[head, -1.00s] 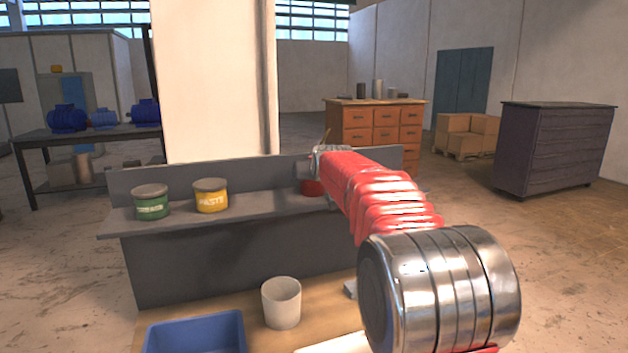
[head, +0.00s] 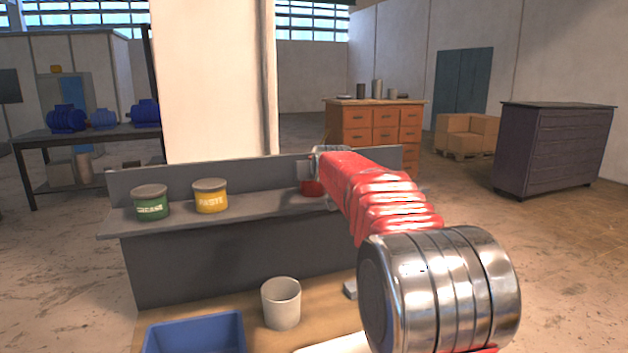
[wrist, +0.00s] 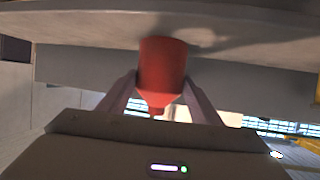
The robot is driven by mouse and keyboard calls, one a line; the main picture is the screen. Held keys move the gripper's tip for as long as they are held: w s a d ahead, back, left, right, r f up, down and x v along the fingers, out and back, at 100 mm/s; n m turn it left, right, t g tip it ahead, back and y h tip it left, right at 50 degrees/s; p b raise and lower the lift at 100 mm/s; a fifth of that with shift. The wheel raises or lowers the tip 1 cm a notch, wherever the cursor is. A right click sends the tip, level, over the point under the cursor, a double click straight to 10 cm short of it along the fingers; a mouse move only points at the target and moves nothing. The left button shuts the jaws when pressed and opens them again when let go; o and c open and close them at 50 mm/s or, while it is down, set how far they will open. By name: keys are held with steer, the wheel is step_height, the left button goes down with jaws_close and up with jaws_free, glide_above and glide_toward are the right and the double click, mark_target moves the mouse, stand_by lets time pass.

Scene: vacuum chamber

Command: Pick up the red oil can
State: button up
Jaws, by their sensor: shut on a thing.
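The red oil can (head: 311,188) is at the right part of the grey shelf (head: 255,201), mostly hidden behind my arm in the head view. In the wrist view the can (wrist: 163,62) appears upside down, its base toward the shelf surface and its narrow spout end toward my palm. My gripper (wrist: 161,82) has one finger on each side of the can and is shut on it. In the head view my gripper (head: 307,173) is partly hidden by my arm. Whether the can's base still touches the shelf is hard to tell.
A green tin (head: 150,203) and a yellow paste tin (head: 211,197) stand left on the shelf. Below, a white cup (head: 281,304) and a blue bin (head: 196,333) are on the wooden bench top (head: 250,338). A low back panel runs behind the shelf.

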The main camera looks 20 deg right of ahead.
steer(key=shift+r, duration=0.1)
step_height(320, 180, up, 9)
steer(key=shift+r, duration=0.5)
stand_by(0.7)
